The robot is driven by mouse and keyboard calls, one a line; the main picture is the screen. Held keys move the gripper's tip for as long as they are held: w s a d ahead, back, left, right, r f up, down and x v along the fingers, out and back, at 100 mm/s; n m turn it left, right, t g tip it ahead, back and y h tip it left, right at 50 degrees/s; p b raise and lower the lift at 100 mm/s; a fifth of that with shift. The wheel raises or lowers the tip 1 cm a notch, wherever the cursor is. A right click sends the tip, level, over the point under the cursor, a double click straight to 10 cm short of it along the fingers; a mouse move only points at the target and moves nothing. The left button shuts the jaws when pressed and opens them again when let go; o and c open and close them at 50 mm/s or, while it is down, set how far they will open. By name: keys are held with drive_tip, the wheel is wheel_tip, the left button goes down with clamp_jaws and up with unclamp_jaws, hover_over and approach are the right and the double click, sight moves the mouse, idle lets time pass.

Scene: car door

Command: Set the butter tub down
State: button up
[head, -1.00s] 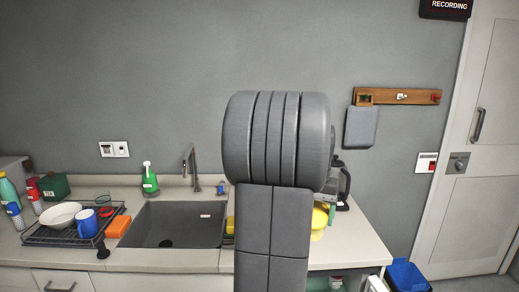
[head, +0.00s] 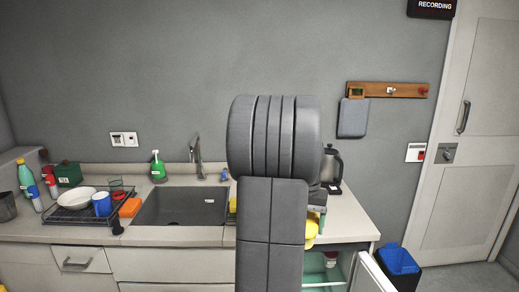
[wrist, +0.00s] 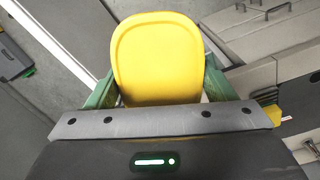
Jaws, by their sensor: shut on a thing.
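The yellow butter tub (wrist: 158,55) fills the upper middle of the wrist view. My gripper (wrist: 158,78) is shut on it, with a green finger along each side. In the head view the tub (head: 311,230) shows only in part, at the right of my arm, in front of the counter's front edge. My arm hides most of the gripper there. The tub appears held in the air; its underside is hidden.
Below, an open cabinet door (head: 368,275) juts out beside a blue bin (head: 398,260). Some counter is bare at right.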

drive_tip(key=a+f+n+b, duration=0.1)
drive_tip(key=a+f, duration=0.3)
drive_tip(key=f, duration=0.7)
drive_tip(key=a+f+n+b, duration=0.1)
drive_tip(key=a+f+b, duration=0.2)
drive_tip(key=f, duration=0.7)
drive_tip(key=a+f+n+b, duration=0.1)
drive_tip(key=a+f, duration=0.4)
drive_tip(key=f, duration=0.6)
drive_tip(key=shift+w+a+f+n+b, duration=0.15)
drive_tip(key=shift+a+f+n+b, duration=0.2)
drive_tip(key=shift+b, duration=0.25)
drive_tip(key=shift+w+d, duration=0.1)
